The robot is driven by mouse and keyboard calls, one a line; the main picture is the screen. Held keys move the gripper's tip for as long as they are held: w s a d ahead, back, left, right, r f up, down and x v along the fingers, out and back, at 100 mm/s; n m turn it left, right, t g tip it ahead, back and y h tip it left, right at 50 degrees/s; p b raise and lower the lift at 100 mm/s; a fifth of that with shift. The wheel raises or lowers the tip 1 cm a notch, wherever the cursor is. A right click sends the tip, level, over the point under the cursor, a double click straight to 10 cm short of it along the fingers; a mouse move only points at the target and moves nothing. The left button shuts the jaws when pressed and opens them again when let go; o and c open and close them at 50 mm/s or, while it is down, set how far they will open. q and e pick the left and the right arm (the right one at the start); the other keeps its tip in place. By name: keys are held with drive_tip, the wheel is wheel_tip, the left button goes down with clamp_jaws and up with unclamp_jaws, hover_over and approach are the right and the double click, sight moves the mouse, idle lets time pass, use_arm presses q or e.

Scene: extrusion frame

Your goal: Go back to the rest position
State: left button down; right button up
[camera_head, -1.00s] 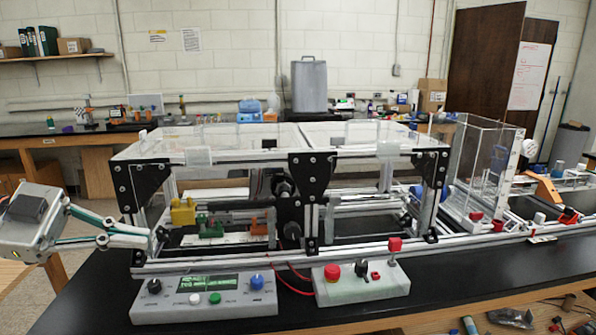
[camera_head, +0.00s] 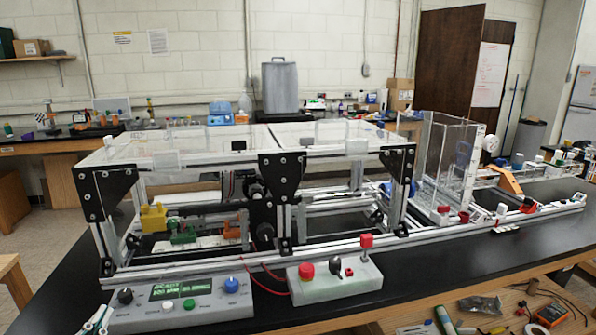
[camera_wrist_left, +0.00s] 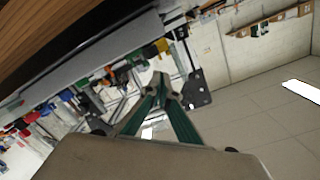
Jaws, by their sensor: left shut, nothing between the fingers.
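My left gripper (camera_head: 97,318) shows only by its fingertips at the bottom left edge of the head view, left of the grey control box (camera_head: 195,308). In the left wrist view the gripper (camera_wrist_left: 166,90) has its green-lined fingers shut, with nothing between them. It is apart from the extrusion frame (camera_head: 265,170), whose black corner plate also shows past the fingers in the left wrist view (camera_wrist_left: 197,90). The rest of the left arm is hidden outside the head view. My right gripper is not in view.
A clear bin (camera_head: 440,165) stands to the right on the black bench (camera_head: 400,270). A wooden table (camera_head: 480,300) at lower right holds loose tools. Floor is open at the left.

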use_arm(q)
drive_tip(key=s+d+f+m+g+y, duration=0.1)
drive_tip(key=s+d+f+m+g, duration=0.15)
drive_tip(key=s+f+g, duration=1.15)
drive_tip(key=s+d+f+n+t+h+b, duration=0.1)
drive_tip(key=d+f+t+h+b, duration=0.1)
drive_tip(key=d+f, duration=0.6)
drive_tip(key=s+d+f+n+t+h+b, duration=0.1)
drive_tip(key=d+f+t+h, duration=0.4)
drive_tip(key=f, duration=1)
drive_tip(key=d+n+b, duration=0.1)
drive_tip(key=d, duration=0.2)
drive_tip(key=shift+d+f+t+b, duration=0.25)
drive_tip(key=shift+t+b, duration=0.05)
drive_tip(key=shift+t, duration=0.1)
idle(1.9)
